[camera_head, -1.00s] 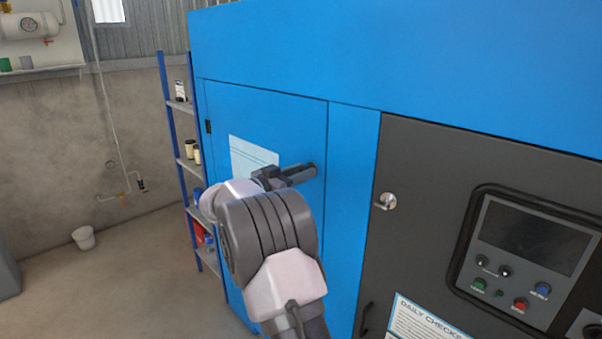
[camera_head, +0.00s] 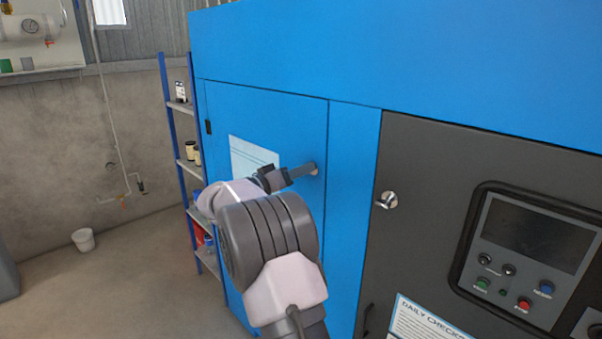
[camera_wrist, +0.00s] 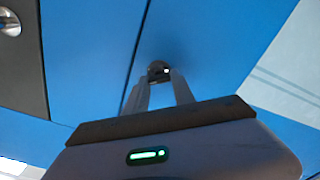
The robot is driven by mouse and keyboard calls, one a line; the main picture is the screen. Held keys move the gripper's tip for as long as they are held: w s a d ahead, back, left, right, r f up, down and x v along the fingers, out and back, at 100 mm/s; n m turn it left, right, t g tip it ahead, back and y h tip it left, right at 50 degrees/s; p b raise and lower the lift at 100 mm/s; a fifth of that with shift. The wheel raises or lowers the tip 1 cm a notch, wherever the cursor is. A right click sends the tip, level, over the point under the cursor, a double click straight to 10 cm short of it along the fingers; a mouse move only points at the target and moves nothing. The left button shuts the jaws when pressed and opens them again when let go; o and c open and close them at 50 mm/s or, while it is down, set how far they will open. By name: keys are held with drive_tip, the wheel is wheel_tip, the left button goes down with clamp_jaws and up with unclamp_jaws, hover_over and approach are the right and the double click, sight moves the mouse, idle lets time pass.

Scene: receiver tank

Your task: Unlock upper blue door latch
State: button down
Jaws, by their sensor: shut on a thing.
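The blue door (camera_head: 260,120) is shut in the cabinet front in the head view. Its upper latch (camera_wrist: 158,70) is a small dark round piece near the door's edge in the wrist view, right between my fingertips. My gripper (camera_head: 314,169) reaches that latch in the head view and is shut on it; its fingers also show in the wrist view (camera_wrist: 160,84). In the head view the fingers hide most of the latch, so I cannot tell its turn there.
A dark grey panel (camera_head: 420,170) with a silver latch (camera_head: 387,200) and a control screen (camera_head: 533,235) stands to the right. A blue-framed shelf (camera_head: 188,170) stands left of the cabinet.

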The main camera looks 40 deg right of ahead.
drive_tip(key=n+p, duration=0.4)
drive_tip(key=n, duration=0.7)
drive_tip(key=shift+w+f+p, duration=0.1)
drive_tip(key=shift+p, duration=0.2)
idle(0.4)
drive_tip(key=c, duration=1.1)
unclamp_jaws()
drive_tip(key=shift+o, duration=0.2)
drive_tip(key=shift+a, duration=0.15)
drive_tip(key=s+a+p, duration=0.1)
drive_tip(key=a+p, duration=0.2)
drive_tip(key=a, duration=1.4)
drive_tip(key=shift+s, duration=0.2)
